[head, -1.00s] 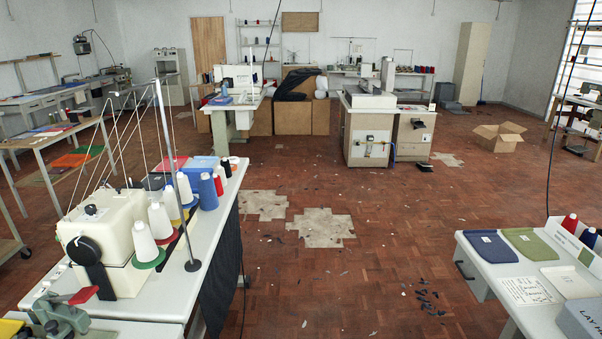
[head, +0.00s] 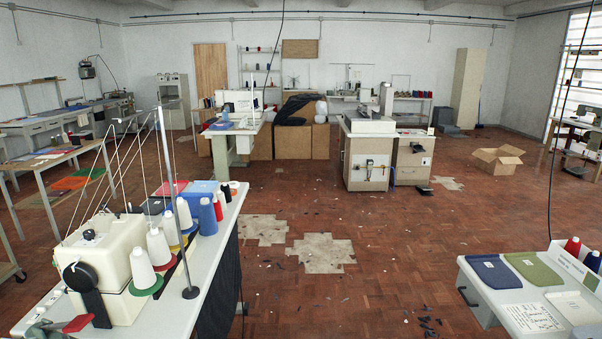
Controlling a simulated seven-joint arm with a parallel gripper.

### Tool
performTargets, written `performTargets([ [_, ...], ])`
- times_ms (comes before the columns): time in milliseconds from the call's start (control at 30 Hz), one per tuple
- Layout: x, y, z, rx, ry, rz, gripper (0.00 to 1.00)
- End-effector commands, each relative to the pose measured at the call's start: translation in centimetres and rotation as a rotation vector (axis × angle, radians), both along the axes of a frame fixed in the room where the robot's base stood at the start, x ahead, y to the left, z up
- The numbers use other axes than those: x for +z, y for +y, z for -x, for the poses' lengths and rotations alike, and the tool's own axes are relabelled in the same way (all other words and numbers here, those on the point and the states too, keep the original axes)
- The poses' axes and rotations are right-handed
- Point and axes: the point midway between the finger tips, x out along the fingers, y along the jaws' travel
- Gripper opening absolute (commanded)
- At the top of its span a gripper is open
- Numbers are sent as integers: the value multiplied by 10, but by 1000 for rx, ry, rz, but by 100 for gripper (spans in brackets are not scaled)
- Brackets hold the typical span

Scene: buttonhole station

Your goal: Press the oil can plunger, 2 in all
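I see no oil can or plunger that I can make out in the head view. My gripper is not in view either. At the left, a white work table (head: 208,262) carries a cream sewing machine (head: 105,262) with a black handwheel. White thread cones (head: 160,247) and a blue cone (head: 207,217) stand behind and beside it. A red-handled device (head: 78,323) is cut off at the bottom left edge.
A table (head: 480,288) at the right holds a blue folded cloth (head: 495,271), a green one (head: 534,269) and papers. Open parquet floor (head: 390,255) lies between the tables. An open cardboard box (head: 497,159) stands farther back.

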Motion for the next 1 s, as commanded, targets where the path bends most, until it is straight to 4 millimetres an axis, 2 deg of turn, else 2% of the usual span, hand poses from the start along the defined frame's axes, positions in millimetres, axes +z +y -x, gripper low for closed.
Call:
performTargets([
  [67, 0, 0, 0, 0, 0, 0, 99],
  [1000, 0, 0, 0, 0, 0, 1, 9],
])
